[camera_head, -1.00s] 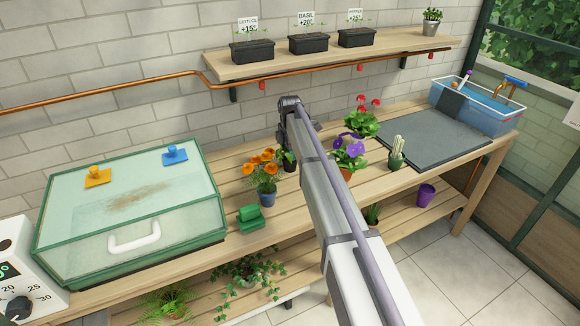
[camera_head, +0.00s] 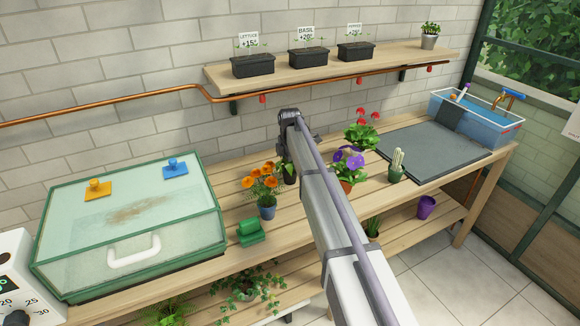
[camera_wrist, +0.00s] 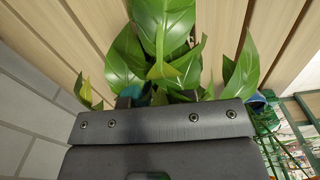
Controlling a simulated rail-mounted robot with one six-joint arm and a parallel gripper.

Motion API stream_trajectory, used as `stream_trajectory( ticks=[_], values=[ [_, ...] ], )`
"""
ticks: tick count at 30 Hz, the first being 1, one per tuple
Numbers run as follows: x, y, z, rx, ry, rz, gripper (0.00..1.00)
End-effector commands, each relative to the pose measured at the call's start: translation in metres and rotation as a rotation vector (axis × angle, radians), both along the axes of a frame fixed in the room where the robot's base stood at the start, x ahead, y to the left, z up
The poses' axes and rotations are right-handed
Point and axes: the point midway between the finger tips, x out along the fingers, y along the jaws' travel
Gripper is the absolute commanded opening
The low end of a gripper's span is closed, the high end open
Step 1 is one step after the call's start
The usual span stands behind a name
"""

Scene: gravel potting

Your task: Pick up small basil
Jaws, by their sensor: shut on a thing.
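A small plant with broad glossy green leaves, apparently the small basil (camera_head: 290,172), shows in a dark pot just left of my arm in the head view, beside the orange flowers. In the wrist view its leaves (camera_wrist: 165,35) rise right in front of my gripper (camera_wrist: 160,98), which is shut on the plant. The pot is mostly hidden by the gripper body there. In the head view the fingers are hidden behind my wrist, so I cannot tell whether the pot touches the bench.
Orange flowers (camera_head: 262,185) stand close on the left, purple flowers (camera_head: 348,160) and a cactus (camera_head: 396,167) on the right. A green block (camera_head: 250,232) and a glass-lidded propagator (camera_head: 130,225) lie farther left. A dark mat (camera_head: 435,145) and water tank (camera_head: 475,118) are at right.

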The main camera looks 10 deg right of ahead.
Motion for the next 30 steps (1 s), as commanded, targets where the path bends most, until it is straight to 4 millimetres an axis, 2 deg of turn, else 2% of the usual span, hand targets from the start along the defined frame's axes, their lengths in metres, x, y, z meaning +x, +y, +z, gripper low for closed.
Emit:
stream_trajectory(
  ticks=[9,11,16,24,27,30],
  values=[
    [0.000,0.000,0.043,0.001,0.000,0.000,0.00],
    [-0.004,0.014,0.033,0.001,0.000,0.004,0.00],
    [-0.016,0.054,0.033,0.001,0.000,0.004,0.00],
    [-0.039,0.137,0.033,0.000,0.000,0.004,0.00],
    [-0.045,0.157,0.033,0.000,0.000,0.002,0.00],
    [-0.048,0.168,0.033,0.000,0.000,0.001,0.00]
  ],
)
